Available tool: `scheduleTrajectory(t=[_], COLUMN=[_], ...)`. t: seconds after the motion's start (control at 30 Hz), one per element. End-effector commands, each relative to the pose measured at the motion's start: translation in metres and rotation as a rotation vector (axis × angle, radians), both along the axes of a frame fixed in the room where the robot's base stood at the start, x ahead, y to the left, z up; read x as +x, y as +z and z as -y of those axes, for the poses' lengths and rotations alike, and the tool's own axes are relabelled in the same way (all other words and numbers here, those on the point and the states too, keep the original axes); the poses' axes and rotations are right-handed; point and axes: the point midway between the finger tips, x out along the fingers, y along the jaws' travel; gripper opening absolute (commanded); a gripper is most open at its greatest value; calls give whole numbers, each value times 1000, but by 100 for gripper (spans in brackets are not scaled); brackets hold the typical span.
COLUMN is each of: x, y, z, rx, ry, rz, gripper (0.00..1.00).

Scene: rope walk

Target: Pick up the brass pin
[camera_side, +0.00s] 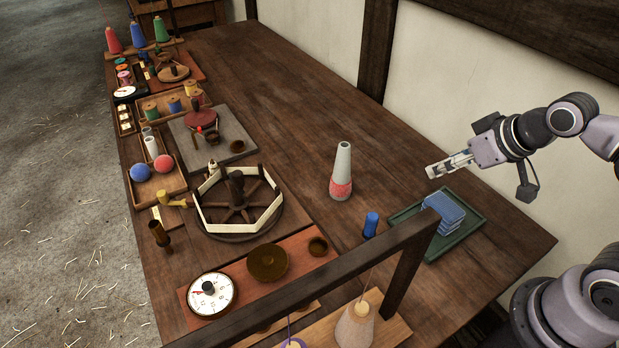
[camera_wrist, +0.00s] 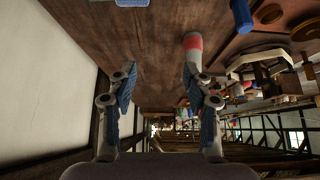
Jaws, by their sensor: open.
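I cannot pick out the brass pin for certain in either view. A dark, brass-brown upright cylinder (camera_side: 159,234) stands near the table's left edge in the side view. A yellow peg-like piece (camera_side: 163,197) is just behind it, by the wheel. I cannot tell whether either one is the pin. My gripper (camera_side: 434,171) is at the right, raised over the table near the wall side, far from both. Its two fingers are apart with nothing between them in the wrist view (camera_wrist: 160,76).
A grey cone with a red band (camera_side: 341,172) stands mid-table. A green tray (camera_side: 465,241) holds a blue stack (camera_side: 444,212); a blue cylinder (camera_side: 371,225) is beside it. A wooden beam (camera_side: 320,288) crosses the front. A wheel reel (camera_side: 238,205) stands left. The table's back right is clear.

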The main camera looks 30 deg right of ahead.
Motion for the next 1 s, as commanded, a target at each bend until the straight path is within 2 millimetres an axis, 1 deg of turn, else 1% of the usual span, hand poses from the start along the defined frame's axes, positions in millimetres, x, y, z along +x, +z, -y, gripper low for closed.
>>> scheduleTrajectory(t=[0.27,0.37,0.47,0.6,0.7,0.77,0.87,0.9,0.97,1.0], x=[2,12,31,67,93,108,132,141,154,162], y=[2,11,28,52,66,72,80,82,84,85], z=[-2,-9,-23,-53,-79,-95,-126,-139,-160,-174], rx=[0,1,3,4,4,3,0,-2,-4,-5], ry=[6,24,58,120,164,189,231,248,274,291], rz=[-2,-8,-19,-43,-59,-69,-85,-92,-102,-108], gripper=[50,50,50,50,50,50,50,50,50,50])
